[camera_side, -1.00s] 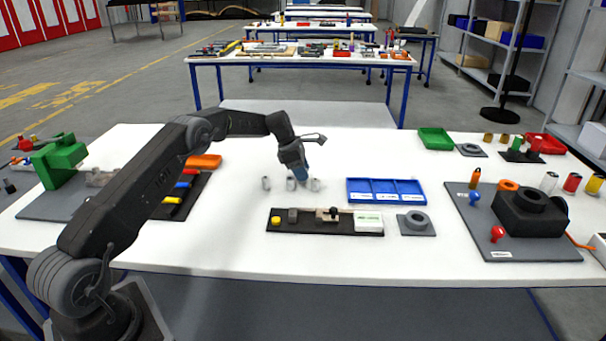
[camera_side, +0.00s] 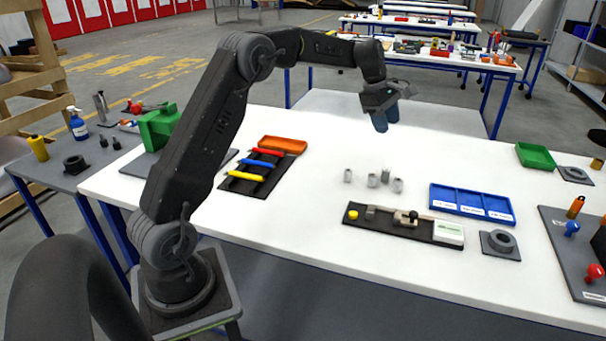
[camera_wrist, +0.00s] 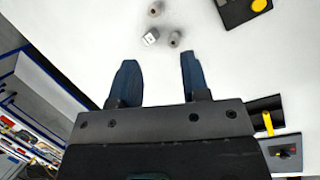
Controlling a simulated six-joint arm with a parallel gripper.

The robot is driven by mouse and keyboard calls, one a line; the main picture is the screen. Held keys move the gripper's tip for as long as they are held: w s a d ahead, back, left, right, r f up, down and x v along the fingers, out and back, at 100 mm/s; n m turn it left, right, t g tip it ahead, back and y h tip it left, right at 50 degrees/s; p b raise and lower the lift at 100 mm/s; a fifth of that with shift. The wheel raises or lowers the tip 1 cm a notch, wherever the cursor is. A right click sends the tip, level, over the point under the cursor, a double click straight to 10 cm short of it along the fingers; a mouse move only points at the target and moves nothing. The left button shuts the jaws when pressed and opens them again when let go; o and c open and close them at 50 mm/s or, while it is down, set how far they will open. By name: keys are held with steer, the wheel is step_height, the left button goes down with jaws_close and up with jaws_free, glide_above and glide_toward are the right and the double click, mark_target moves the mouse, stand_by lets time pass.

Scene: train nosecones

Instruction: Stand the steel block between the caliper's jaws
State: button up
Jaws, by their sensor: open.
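A loose group of small grey metal pieces stands on the white table, and I cannot tell for sure which is the steel block. One brighter, square-faced piece (camera_wrist: 150,38), possibly the steel block, shows in the wrist view beside a rounder grey piece (camera_wrist: 175,38). In the side view, the group includes an outer left piece (camera_side: 347,175) and a right piece (camera_side: 397,185). The caliper (camera_side: 390,217) lies on a dark board in front of them; its jaw gap is unclear. My gripper (camera_side: 385,117) is open and empty, above and behind the group; its blue fingers (camera_wrist: 157,78) are spread apart.
A blue divided tray (camera_side: 471,202) lies right of the pieces, with a grey ring fixture (camera_side: 499,242) in front of it. A black rack with coloured handles (camera_side: 257,172) and an orange tray (camera_side: 283,144) lie to the left. The table between rack and pieces is clear.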

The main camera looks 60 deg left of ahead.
steer(key=s+d+r+m, duration=0.7)
steer(key=s+d, duration=0.2)
steer(key=s+d+m+t+y, duration=0.1)
steer(key=s+d+m, duration=0.3)
steer(key=s, duration=0.5)
steer(key=s+d+m+y, duration=0.1)
steer(key=s+d+m, duration=0.3)
steer(key=s, duration=0.5)
steer(key=shift+s+d+m+t, duration=0.2)
steer(key=shift+m+t, duration=0.2)
steer(key=shift+m, duration=0.5)
steer(key=shift+o, duration=0.3)
steer(key=s+d+f+m, duration=0.1)
steer(key=s+f+m, duration=0.3)
steer(key=s, duration=0.3)
steer(key=shift+s+d+m+t, duration=0.25)
steer(key=shift+m+t, duration=0.05)
steer(key=shift+m, duration=0.1)
